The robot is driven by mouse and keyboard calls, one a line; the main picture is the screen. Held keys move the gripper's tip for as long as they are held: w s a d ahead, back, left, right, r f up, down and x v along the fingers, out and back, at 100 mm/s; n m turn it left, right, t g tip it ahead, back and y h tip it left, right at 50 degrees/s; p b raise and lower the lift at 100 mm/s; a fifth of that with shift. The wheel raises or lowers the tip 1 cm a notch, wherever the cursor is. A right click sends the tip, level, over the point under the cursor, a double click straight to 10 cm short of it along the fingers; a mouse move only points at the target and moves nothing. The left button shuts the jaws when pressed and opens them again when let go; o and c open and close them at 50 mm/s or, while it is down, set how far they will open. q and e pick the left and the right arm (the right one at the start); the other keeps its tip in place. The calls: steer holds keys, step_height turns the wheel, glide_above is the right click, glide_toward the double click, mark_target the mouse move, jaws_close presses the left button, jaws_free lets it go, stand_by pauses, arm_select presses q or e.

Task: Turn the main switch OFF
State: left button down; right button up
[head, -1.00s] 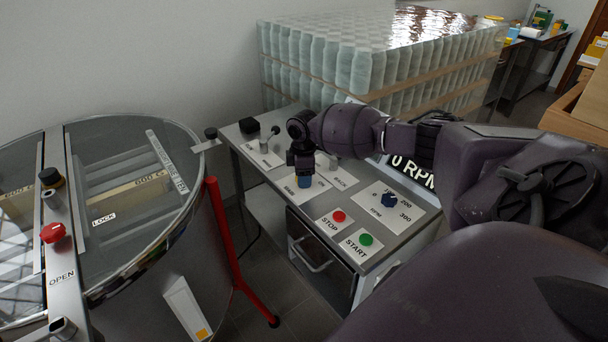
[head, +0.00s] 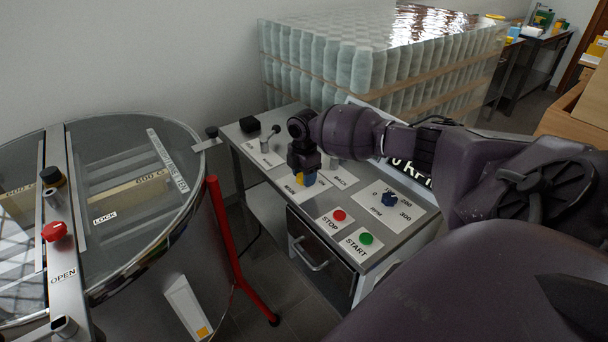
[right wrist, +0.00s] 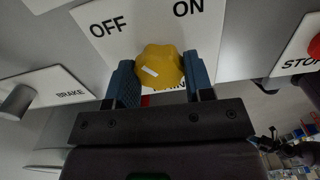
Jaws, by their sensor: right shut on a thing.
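The main switch is a yellow lobed knob (right wrist: 163,62) on a white plate (right wrist: 112,32) marked OFF, ON and, partly hidden, MAIN. In the right wrist view its white mark lies left of the knob's middle, on the OFF side. In the head view the knob (head: 309,180) shows just under my right gripper (head: 304,174). The blue fingers of my right gripper (right wrist: 160,75) are shut on the knob, one on each side. My left gripper is not in view.
On the same panel are a BRAKE lever (head: 267,139), a blue RPM dial (head: 389,200), a red STOP button (head: 340,215) and a green START button (head: 366,239). A glass-topped tank (head: 130,215) stands left. Wrapped jars (head: 340,60) stand behind.

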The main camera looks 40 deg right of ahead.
steer(key=o, duration=0.9)
step_height(320, 180, up, 11)
steer(key=shift+f+p, duration=0.1)
steer(key=shift+p, duration=0.3)
stand_by(0.5)
